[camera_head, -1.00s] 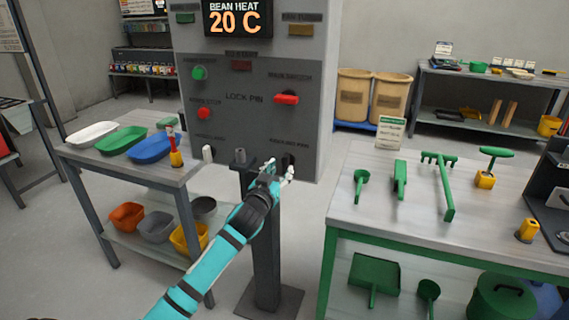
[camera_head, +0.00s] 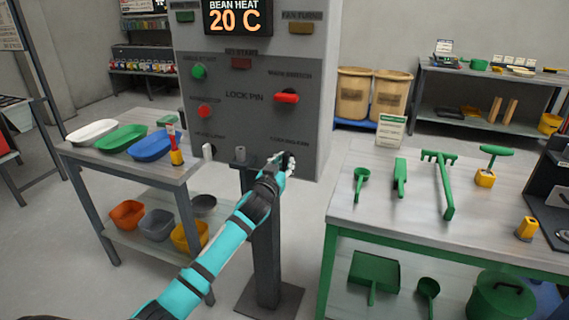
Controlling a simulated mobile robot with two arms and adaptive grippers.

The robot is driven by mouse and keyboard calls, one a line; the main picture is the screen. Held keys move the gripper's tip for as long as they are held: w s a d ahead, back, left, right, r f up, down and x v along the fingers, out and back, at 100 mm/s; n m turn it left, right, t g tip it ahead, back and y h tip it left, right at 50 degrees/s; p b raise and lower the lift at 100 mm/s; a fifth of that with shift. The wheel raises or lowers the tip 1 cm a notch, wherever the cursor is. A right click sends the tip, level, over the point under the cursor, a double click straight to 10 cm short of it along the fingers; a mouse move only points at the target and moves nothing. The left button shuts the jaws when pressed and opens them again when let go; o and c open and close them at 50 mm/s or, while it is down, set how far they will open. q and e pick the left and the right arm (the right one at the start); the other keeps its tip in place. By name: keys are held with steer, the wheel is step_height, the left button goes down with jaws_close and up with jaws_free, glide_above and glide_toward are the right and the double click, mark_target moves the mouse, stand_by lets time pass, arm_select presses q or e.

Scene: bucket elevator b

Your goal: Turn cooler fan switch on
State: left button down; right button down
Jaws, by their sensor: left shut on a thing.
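A grey control panel (camera_head: 245,130) stands in the middle of the view. Its display (camera_head: 237,18) reads BEAN HEAT 20 C. My left gripper (camera_head: 287,158) is at the panel's lower right, shut on the dark cooler fan switch (camera_head: 291,161) below a small label. The gripper hides most of that switch. A red main switch handle (camera_head: 286,97) sits above it. A white switch (camera_head: 208,151) is at the panel's lower left. My right gripper is not in view.
A left table (camera_head: 150,172) carries trays and a yellow-based tool. A right green-framed table (camera_head: 330,205) carries green tools. Clear floor lies between the tables and post.

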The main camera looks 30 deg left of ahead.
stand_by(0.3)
arm_select(q)
steer(key=shift+m, duration=0.4)
steer(key=shift+m+p, duration=0.5)
steer(key=shift+m, duration=0.5)
steer(key=m+p, duration=0.1)
steer(key=m, duration=0.4)
steer(key=shift+d, duration=0.2)
steer(key=m, duration=0.2)
steer(key=m+p, duration=0.1)
steer(key=m, duration=0.2)
steer(key=shift+d+f, duration=0.1)
steer(key=shift+f, duration=0.1)
steer(key=m+p, duration=0.1)
steer(key=m, duration=0.4)
steer(key=shift+f, duration=0.2)
steer(key=shift+m, duration=0.3)
steer(key=c, duration=1.3)
jaws_free()
